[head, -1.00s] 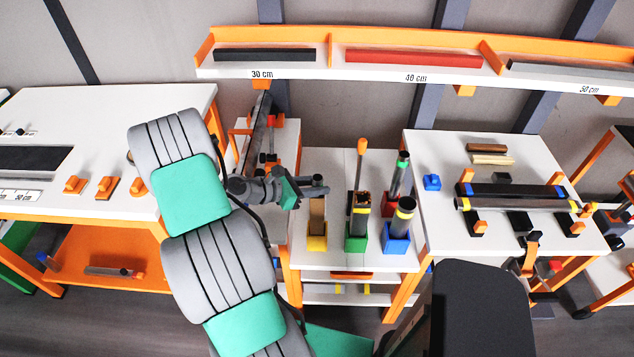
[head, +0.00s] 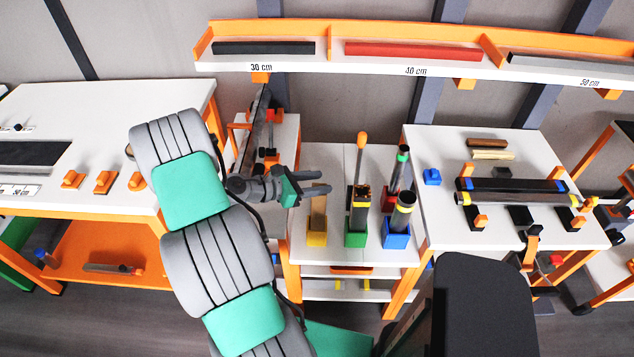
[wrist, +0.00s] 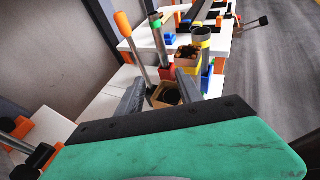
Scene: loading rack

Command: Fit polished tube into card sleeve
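The tan card sleeve (head: 318,213) stands upright in a yellow holder (head: 317,238) at the left of the middle stand. My gripper (head: 324,180) is right above it, its two fingers spread apart. In the wrist view my gripper (wrist: 158,78) is open, and the square mouth of the sleeve (wrist: 157,98) shows between and below the fingers. A dark round shape (wrist: 172,97) sits inside that mouth; I cannot tell whether it is the polished tube's end or just the hollow. Nothing is clamped between the fingers.
Beside the sleeve stand a green holder (head: 356,238) with a dark brown-topped post, a blue holder (head: 396,238) with a yellow-banded grey tube (head: 403,212), and a tall orange-tipped rod (head: 361,150). A right-hand table (head: 425,155) holds a long bar in supports.

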